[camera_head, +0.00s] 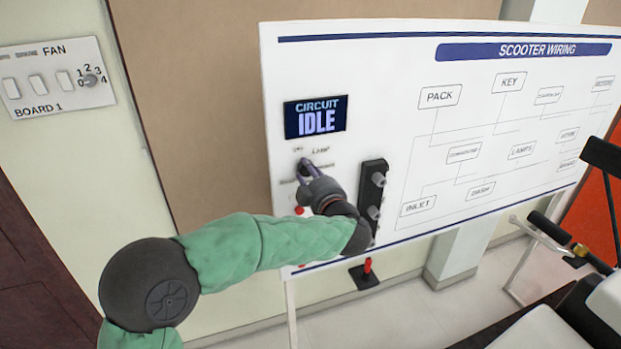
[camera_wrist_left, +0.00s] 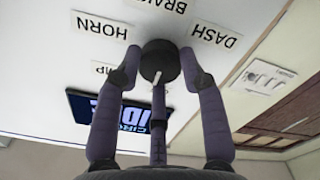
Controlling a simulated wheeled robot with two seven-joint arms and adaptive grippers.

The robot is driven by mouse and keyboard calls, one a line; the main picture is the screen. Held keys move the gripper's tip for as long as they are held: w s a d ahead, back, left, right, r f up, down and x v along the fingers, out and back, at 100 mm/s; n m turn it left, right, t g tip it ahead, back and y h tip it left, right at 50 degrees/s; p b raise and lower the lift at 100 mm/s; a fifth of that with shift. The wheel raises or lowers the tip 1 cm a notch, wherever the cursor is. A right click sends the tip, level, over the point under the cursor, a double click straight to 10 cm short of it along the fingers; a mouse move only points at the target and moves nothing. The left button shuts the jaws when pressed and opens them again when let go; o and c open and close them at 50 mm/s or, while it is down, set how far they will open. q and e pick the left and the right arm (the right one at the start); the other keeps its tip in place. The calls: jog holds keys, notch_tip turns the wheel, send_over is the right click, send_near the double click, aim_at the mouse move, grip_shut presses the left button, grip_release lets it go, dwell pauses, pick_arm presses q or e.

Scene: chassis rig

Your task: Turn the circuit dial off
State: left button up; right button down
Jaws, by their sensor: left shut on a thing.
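The circuit dial (camera_wrist_left: 160,57) is a dark round knob with a light pointer line, on the white wiring board (camera_head: 370,70). In the wrist view, HORN, BRAKE, DASH and a partly covered LAMP label surround it, upside down. The pointer line lies toward the gripper's side of the picture, between the fingers. My left gripper (camera_wrist_left: 160,75) is shut on the dial, a finger at each side. In the head view my left gripper (camera_head: 306,167) reaches the board's left part and hides most of the dial. The display (camera_head: 316,117) above it reads CIRCUIT IDLE. My right gripper is out of view.
A black strip with grey knobs (camera_head: 374,180) is on the board just right of my left wrist. A red button (camera_head: 299,211) shows below the gripper. A FAN switch panel (camera_head: 57,78) is on the wall at left. Black and white equipment stands at lower right.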

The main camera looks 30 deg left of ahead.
pick_arm(q)
jog(key=shift+s+a+r, duration=0.1)
jog(key=shift+a+r, duration=0.1)
jog(key=shift+r, duration=0.3)
jog(key=o, duration=1.1)
jog(key=shift+s+f, duration=0.1)
jog(key=shift+f, duration=0.05)
jog(key=shift+f, duration=0.15)
jog(key=shift+s+d, duration=0.2)
jog(key=shift+d, duration=0.35)
jog(key=v, duration=1)
jog(key=shift+s+d, duration=0.25)
jog(key=shift+s, duration=0.05)
